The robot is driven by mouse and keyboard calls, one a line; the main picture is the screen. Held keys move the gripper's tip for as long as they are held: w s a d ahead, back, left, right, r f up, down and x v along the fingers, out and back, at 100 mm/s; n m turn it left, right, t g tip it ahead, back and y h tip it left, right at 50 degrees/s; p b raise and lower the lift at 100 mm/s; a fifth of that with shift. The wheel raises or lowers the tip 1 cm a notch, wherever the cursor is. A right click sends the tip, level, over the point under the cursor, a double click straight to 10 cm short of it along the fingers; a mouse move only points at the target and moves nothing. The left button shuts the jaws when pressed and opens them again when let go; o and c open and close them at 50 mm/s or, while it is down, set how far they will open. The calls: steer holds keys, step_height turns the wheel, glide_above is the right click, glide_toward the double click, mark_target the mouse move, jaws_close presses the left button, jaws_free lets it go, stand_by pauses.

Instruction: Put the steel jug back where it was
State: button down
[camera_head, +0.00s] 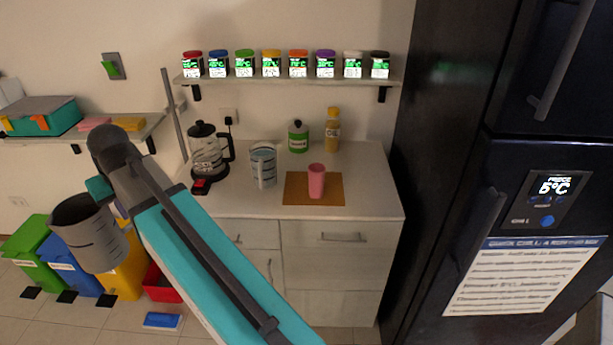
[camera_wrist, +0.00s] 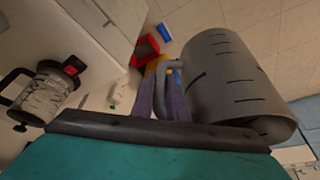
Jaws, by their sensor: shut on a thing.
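The steel jug (camera_head: 88,232) is a grey cylinder with dark measuring marks. It hangs in the air left of the counter, in front of the coloured bins, and looks tilted. In the wrist view the jug (camera_wrist: 232,80) fills the right side, with its handle between my fingers. My gripper (camera_wrist: 170,85) is shut on the jug's handle. In the head view my arm hides most of the gripper.
The counter (camera_head: 365,190) holds a kettle (camera_head: 205,150), a clear measuring jug (camera_head: 263,168), a pink cup (camera_head: 316,181) on a brown mat (camera_head: 331,190), and bottles. Spice jars line a shelf (camera_head: 290,80) above. A black fridge (camera_head: 450,120) stands right. Bins (camera_head: 70,265) stand on the floor.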

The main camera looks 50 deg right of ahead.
steer(key=shift+w+a, duration=0.2)
steer(key=shift+w, duration=0.1)
stand_by(0.4)
